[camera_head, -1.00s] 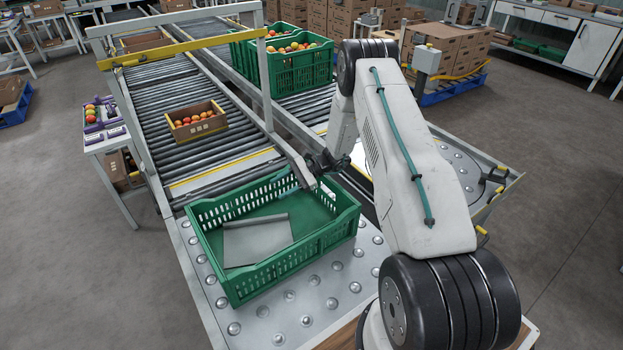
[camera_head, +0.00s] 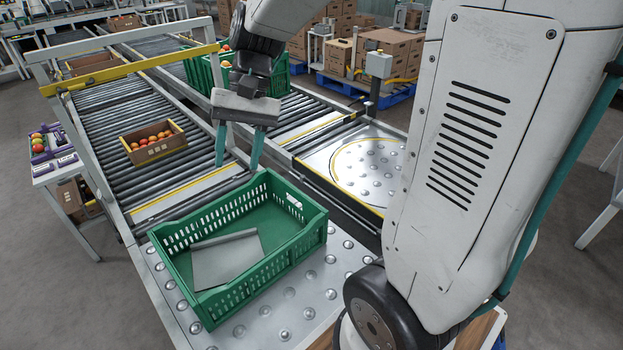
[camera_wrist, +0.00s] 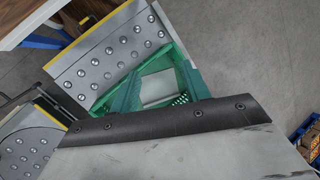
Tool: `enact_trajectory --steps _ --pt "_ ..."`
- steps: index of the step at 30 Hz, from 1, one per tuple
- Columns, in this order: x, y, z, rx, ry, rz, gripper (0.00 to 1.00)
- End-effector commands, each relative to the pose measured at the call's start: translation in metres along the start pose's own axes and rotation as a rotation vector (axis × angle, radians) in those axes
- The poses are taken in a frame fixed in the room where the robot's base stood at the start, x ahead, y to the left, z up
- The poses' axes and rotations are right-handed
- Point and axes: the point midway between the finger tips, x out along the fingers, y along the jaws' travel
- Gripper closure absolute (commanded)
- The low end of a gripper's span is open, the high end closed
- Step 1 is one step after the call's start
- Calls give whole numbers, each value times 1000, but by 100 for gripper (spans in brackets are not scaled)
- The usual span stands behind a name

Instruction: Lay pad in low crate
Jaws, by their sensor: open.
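The green low crate (camera_head: 318,232) stands on the ball-transfer table, and its rim and walls also show in the wrist view (camera_wrist: 168,48). The grey pad (camera_head: 226,262) lies inside on the crate floor, towards the left and near side, with a ridge or curl along its far edge. Green floor shows bare on the right. In the wrist view part of the pad (camera_wrist: 157,88) shows between the fingers. My gripper (camera_head: 238,164) is open and empty, its teal fingers pointing down above the crate's far side, apart from the pad.
A cardboard box of tomatoes (camera_head: 154,152) sits on the roller conveyor beyond the crate. Green crates of tomatoes (camera_head: 200,76) stand further back. A yellow-barred metal frame (camera_head: 130,68) spans the conveyor. The metal ball table (camera_head: 290,312) is clear around the crate.

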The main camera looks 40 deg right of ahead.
Motion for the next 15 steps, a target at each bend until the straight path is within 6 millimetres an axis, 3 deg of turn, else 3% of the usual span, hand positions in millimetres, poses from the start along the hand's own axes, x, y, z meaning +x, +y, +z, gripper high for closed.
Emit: enact_trajectory --steps 1,6,10,15 --pt "-5 2 22 -43 37 37 53" --pt "-10 23 82 -174 150 174 53" --pt "-9 43 118 -261 238 267 53" --pt "-5 64 145 -337 321 351 53"
